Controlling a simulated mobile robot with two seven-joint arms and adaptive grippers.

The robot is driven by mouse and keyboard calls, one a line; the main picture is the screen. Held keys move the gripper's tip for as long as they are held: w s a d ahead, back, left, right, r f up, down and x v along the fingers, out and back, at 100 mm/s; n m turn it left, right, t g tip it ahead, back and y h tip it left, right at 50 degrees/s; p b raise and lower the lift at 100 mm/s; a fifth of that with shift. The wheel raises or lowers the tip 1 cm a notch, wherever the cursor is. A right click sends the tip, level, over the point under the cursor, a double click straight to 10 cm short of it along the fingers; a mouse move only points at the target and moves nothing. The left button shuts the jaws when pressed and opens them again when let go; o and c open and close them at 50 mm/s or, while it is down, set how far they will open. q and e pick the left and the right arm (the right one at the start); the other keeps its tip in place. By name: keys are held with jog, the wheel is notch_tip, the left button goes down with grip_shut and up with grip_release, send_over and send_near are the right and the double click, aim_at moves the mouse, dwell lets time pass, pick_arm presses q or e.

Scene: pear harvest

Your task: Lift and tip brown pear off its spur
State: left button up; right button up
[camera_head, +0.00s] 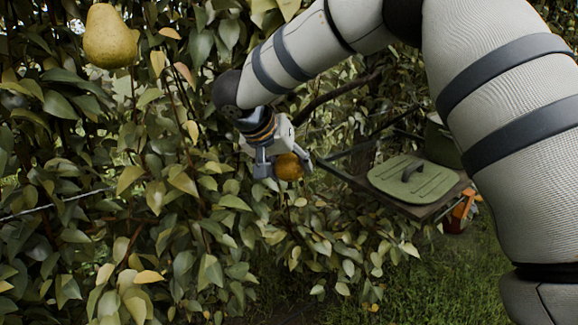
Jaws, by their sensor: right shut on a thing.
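My right gripper (282,167) is in the middle of the head view, in front of the leaves. It is shut on a brown pear (289,167), a small orange-brown fruit whose sides are partly covered by the fingers. Whether the pear is still joined to a spur cannot be seen. My right arm reaches in from the upper right. My left gripper is not in view.
A large yellow-green pear (110,37) hangs at the upper left. Dense leaves fill the left and middle. A dark shelf (424,210) with a green lidded item (414,179) stands at right, near a green pot (441,142) and an orange object (463,208). Grass lies below.

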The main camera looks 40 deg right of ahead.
jog(key=shift+s, duration=0.1)
jog(key=s+a, duration=0.1)
jog(key=s, duration=0.1)
jog(key=s+a+f, duration=0.1)
jog(key=a, duration=0.1)
jog(key=shift+s, duration=0.4)
dwell(0.3)
jog(key=s+a+m+t+h, duration=0.2)
jog(key=s+a+t+h, duration=0.3)
jog(key=s+t+h, duration=0.1)
jog(key=shift+s+t, duration=0.3)
jog(key=shift+s, duration=0.4)
jog(key=shift+w, duration=0.1)
